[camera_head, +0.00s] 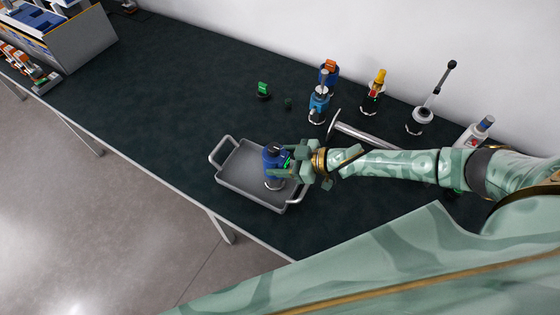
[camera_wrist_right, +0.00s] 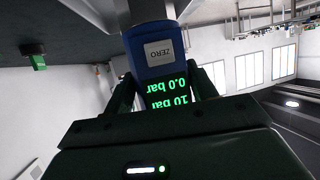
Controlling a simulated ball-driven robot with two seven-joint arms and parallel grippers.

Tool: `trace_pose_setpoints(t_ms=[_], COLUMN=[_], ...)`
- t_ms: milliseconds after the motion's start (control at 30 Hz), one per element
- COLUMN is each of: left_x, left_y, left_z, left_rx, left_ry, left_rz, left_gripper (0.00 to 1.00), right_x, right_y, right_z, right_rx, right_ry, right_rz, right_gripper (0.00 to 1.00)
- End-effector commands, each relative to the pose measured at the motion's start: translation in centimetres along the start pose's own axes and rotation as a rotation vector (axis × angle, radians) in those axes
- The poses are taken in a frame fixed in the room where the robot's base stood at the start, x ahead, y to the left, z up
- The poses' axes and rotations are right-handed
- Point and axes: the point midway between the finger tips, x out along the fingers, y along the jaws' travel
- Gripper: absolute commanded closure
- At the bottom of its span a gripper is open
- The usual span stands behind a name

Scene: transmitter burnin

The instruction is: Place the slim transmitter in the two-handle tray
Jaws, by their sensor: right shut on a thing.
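The two-handle tray (camera_head: 237,168) is grey and shallow and lies near the front edge of the dark bench, with a raised handle at each end. A blue transmitter (camera_head: 270,162) with a dark top and a shiny base stands upright in or just over the tray; I cannot tell whether its base touches the floor. My right gripper (camera_head: 286,160) is shut on it from the right. In the right wrist view the transmitter (camera_wrist_right: 154,40) shows a ZERO button and a green-lit display between the fingers. My left gripper is not in view.
Behind the tray stand a blue transmitter (camera_head: 319,103), a yellow-topped device (camera_head: 375,92), a device with a tall rod (camera_head: 421,115) and a white cylinder (camera_head: 474,133). A metal bar (camera_head: 370,138) and a small green-topped item (camera_head: 263,90) lie nearby.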

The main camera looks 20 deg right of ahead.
Motion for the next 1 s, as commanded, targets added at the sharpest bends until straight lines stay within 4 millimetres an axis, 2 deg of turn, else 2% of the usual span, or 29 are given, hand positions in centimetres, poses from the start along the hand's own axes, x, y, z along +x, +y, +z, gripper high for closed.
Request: trace_pose_setpoints(t_ms=[300, 333, 400, 767, 867, 1000], left_x=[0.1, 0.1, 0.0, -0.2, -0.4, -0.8], left_y=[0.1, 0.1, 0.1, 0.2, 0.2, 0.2], left_z=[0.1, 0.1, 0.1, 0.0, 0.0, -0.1], left_rx=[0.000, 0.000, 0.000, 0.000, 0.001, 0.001], left_ry=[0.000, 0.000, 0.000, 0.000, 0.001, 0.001], left_rz=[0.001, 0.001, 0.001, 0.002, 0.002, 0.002], left_gripper=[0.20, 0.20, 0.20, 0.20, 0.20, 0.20], right_x=[0.1, 0.1, 0.1, -0.4, -1.9, -5.3], right_y=[0.0, 0.0, 0.0, 0.0, 0.0, 0.0], right_z=[0.0, 0.2, 0.1, -0.1, 0.0, 0.0], right_rx=[0.000, 0.000, -0.001, -0.001, 0.000, 0.001], right_ry=[0.003, 0.000, 0.001, 0.000, -0.002, -0.003], right_rz=[0.000, 0.000, 0.000, 0.001, 0.001, 0.001], right_gripper=[0.65, 0.40, 0.21, 0.21, 0.21, 0.21])
